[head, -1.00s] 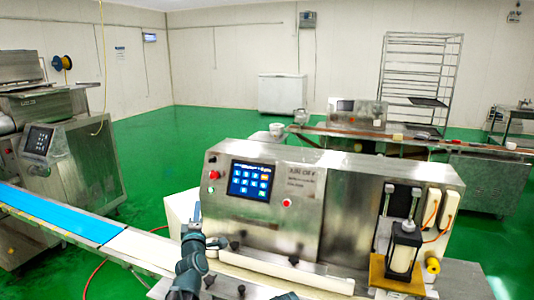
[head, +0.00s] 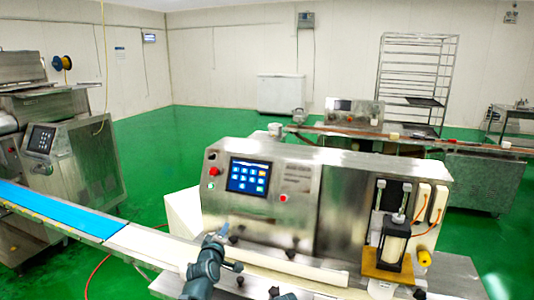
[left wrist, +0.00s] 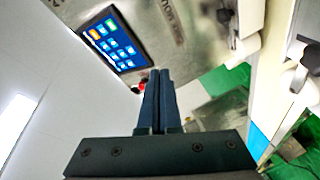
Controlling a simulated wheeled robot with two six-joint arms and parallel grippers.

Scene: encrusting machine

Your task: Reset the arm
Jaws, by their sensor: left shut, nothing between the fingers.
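My left gripper (head: 220,236) is in front of the lower left part of the steel encrusting machine (head: 335,190), below its lit touch screen (head: 248,178). In the left wrist view the two dark fingers (left wrist: 159,75) lie side by side, shut and empty. The touch screen (left wrist: 112,42) is up and left of the fingertips there. A red button (left wrist: 139,87) shows beside the fingers, partly hidden. In the head view one red button (head: 213,171) is left of the screen and another (head: 283,198) is right of it. My right gripper is not in view.
A blue conveyor belt (head: 55,212) runs in from the left. A clear-fronted unit on a yellow base (head: 388,268) stands at the machine's right end. Other steel machines stand left and behind, with open green floor (head: 165,150) between.

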